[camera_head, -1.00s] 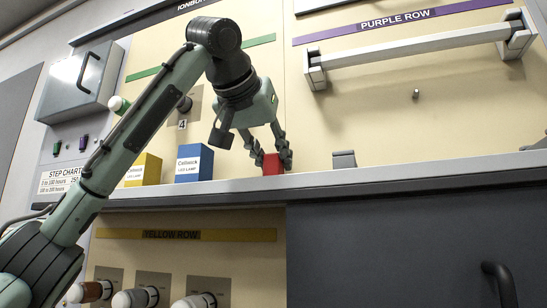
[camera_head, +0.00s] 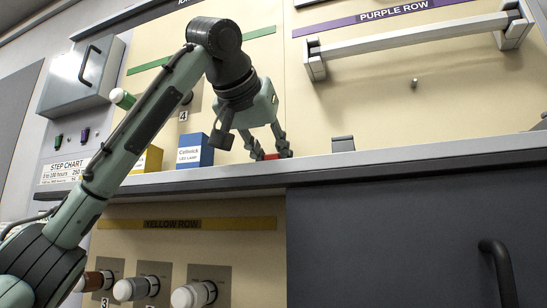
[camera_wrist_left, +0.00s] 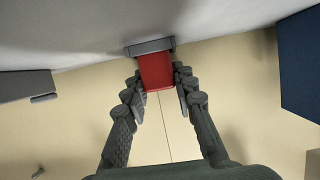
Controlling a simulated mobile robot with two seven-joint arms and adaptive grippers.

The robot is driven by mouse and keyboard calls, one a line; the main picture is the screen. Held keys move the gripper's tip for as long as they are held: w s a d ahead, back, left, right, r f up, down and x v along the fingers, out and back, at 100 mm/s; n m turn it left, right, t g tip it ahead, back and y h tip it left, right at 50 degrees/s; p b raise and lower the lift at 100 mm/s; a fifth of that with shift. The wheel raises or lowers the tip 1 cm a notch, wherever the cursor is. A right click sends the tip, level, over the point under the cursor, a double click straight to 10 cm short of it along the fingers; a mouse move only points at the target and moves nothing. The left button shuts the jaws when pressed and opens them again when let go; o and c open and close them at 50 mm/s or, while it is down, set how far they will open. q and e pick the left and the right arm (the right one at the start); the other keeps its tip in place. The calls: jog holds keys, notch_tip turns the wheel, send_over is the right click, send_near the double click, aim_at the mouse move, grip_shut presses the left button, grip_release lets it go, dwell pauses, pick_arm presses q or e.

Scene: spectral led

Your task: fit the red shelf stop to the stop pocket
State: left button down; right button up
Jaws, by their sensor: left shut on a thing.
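The red shelf stop (camera_wrist_left: 157,72) is a small red block between the fingers of my left gripper (camera_head: 272,153), which is shut on it. In the head view only a thin strip of the red stop (camera_head: 271,157) shows above the shelf edge. In the left wrist view, a grey bracket (camera_wrist_left: 150,46), seemingly the stop pocket, sits on the shelf surface at the stop's far end. The stop's end meets or enters it; how deep I cannot tell. In the head view the shelf edge hides this bracket. My right gripper is not in view.
Blue (camera_head: 194,150) and yellow (camera_head: 148,159) boxes stand on the shelf left of my gripper. A small grey block (camera_head: 343,144) stands to the right, also in the left wrist view (camera_wrist_left: 25,86). The shelf's front edge (camera_head: 420,154) runs below; a rail (camera_head: 410,42) hangs above right.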

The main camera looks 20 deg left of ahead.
pick_arm(q)
jog(key=c, duration=1.2)
grip_release()
jog(key=shift+o, duration=0.2)
jog(key=v, duration=1.2)
